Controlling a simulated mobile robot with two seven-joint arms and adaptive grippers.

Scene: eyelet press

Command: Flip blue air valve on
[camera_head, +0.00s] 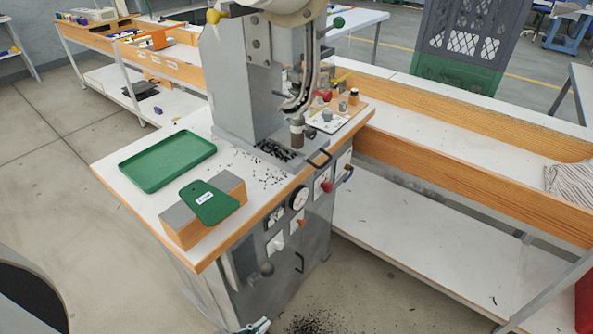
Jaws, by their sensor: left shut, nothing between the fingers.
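The eyelet press (245,85) stands on a white-topped bench with a grey front cabinet. A small blue handle (347,174), which looks like the air valve, is at the right end of the cabinet front, just under the bench edge. Its exact angle is too small to read. My left gripper (256,326) is at the bottom edge of the head view, partly cut off, low in front of the cabinet. It is shut and empty, well below and left of the blue handle. My right gripper is not in view.
A red knob (327,187) and a round gauge (299,198) sit left of the blue handle. A green tray (167,160) and a green tag (211,203) on a block are at left. A long wood-edged table (470,190) adjoins at right.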

